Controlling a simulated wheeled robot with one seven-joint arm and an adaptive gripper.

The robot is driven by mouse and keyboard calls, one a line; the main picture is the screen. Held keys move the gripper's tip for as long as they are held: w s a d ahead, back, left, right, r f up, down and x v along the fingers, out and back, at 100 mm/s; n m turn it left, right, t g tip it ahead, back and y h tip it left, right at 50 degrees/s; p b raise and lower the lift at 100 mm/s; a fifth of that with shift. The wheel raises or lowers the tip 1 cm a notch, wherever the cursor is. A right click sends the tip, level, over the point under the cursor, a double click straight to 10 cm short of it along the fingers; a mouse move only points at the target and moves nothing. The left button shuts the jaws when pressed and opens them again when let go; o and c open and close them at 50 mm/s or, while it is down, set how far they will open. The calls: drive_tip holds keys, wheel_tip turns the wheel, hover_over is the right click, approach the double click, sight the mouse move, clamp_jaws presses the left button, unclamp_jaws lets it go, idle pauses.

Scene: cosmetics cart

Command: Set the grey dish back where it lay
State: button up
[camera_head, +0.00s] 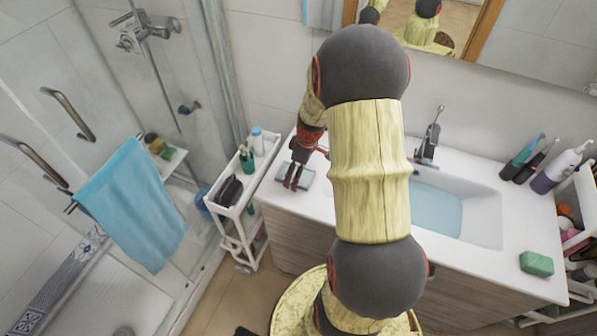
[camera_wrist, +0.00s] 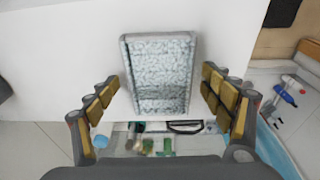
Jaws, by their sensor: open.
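The grey dish (camera_head: 308,177) is a small rectangular dish at the left end of the white counter, near its edge. In the wrist view the grey dish (camera_wrist: 160,65) shows a mottled grey inside and a raised rim, and it appears to lie flat on the counter. My gripper (camera_head: 296,179) is open and points down over the dish, hiding part of it in the head view. In the wrist view the spread fingers of my gripper (camera_wrist: 162,92) are on either side of the dish's near end, with gaps between them and its sides.
A white cart (camera_head: 231,204) with bottles and a dark item stands left of the counter. The sink basin (camera_head: 437,205) lies to the right behind my arm. A green sponge (camera_head: 536,264) and several upright toothbrushes and bottles are at the right end. The counter beside the dish is clear.

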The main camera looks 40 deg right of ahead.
sight(303, 179)
drive_tip(key=shift+r, duration=0.1)
drive_tip(key=shift+r, duration=0.35)
drive_tip(key=s+a+r+p, duration=0.1)
drive_tip(key=a+r, duration=0.1)
drive_tip(key=r, duration=0.6)
drive_tip(key=a+r+p, duration=0.1)
drive_tip(key=a+r, duration=0.2)
drive_tip(key=r, duration=0.6)
drive_tip(key=s+a+r+m+t, duration=0.1)
drive_tip(key=s+a+r+m, duration=0.1)
drive_tip(key=s+a+r, duration=0.4)
drive_tip(key=s+a+r+m+t, duration=0.2)
drive_tip(key=s+a+r, duration=0.4)
drive_tip(key=a, duration=1)
drive_tip(key=shift+s+r+m+t+h, duration=0.3)
drive_tip(key=shift+s+r, duration=0.05)
drive_tip(key=shift+r, duration=0.6)
